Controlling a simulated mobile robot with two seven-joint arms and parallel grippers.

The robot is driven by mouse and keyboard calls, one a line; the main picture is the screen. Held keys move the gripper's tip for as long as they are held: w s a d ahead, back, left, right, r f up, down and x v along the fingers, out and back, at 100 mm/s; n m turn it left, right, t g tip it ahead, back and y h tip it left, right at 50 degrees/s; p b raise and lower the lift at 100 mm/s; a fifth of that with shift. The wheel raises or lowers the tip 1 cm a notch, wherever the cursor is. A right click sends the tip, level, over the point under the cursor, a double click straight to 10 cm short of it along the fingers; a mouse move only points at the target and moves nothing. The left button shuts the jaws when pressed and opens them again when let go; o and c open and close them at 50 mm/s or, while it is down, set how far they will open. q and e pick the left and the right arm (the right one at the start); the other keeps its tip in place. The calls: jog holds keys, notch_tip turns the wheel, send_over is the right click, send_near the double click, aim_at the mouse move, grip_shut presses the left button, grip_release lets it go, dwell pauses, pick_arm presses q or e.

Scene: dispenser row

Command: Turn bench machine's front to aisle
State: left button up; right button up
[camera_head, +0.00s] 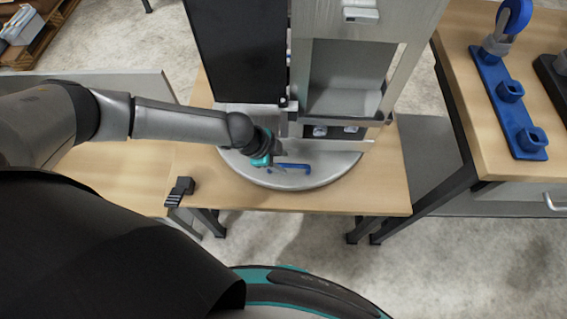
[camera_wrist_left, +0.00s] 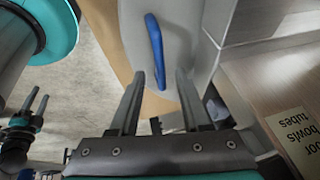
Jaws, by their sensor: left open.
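The bench machine (camera_head: 333,82) is a tall grey cabinet with an open bay and a dark side panel. It stands upright on a round grey turntable (camera_head: 300,180) on a wooden bench. A blue bar handle (camera_head: 293,168) is on the turntable rim, and it also shows in the left wrist view (camera_wrist_left: 155,45). My left gripper (camera_head: 277,165) is open at the handle's left end. In the left wrist view the handle's near end appears between the two fingertips; I cannot tell whether they touch it.
A second bench (camera_head: 515,120) on the right carries a blue holder (camera_head: 505,100). A small black part (camera_head: 180,190) sits at the front edge of the wooden bench (camera_head: 385,195). A labelled surface (camera_wrist_left: 290,135) shows in the left wrist view. Grey floor is open in front of the bench.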

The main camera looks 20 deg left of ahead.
pick_arm(q)
jog(key=shift+x, duration=0.95)
grip_shut()
dwell(0.8)
